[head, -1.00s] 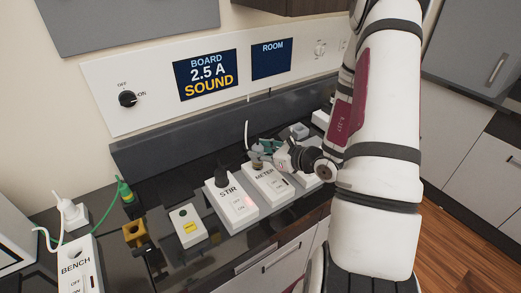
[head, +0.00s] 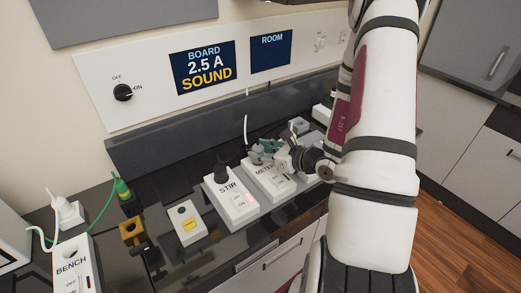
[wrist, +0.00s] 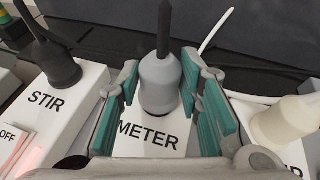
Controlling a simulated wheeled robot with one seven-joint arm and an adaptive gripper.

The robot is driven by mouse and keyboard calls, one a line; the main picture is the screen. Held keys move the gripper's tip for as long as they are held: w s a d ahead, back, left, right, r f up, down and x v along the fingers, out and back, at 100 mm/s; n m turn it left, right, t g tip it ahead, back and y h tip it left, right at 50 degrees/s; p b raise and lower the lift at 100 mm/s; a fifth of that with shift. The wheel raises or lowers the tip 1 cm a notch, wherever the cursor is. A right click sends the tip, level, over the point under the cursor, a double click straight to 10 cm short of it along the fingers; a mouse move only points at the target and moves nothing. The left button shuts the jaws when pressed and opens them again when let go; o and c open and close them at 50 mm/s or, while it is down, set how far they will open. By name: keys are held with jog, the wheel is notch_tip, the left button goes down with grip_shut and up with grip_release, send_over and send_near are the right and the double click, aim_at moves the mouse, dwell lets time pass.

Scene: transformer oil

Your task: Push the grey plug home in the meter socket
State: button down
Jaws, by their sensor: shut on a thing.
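The grey plug (wrist: 160,82) stands upright at the far end of the white METER socket (wrist: 150,143), with a dark stem on top. My gripper (wrist: 165,95) is shut on the plug, with a teal-padded finger on each side of it. The plug's lower end meets the top of the socket block, but I cannot tell how deep it sits. In the head view my gripper (head: 267,150) is over the far end of the METER socket (head: 274,184), and its fingers largely hide the plug.
The STIR socket (head: 232,203) with a black plug (head: 221,172) is close on the left. A pale plug (wrist: 285,120) is close on the right in the wrist view. A white cable (wrist: 215,30) rises behind. The BENCH socket (head: 75,255) is far left.

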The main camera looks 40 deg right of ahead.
jog(key=shift+f+b, duration=0.35)
jog(key=shift+f, duration=0.15)
jog(key=c, duration=1.1)
grip_release()
jog(key=shift+o, duration=0.2)
jog(key=v, duration=0.7)
jog(key=shift+s, duration=0.25)
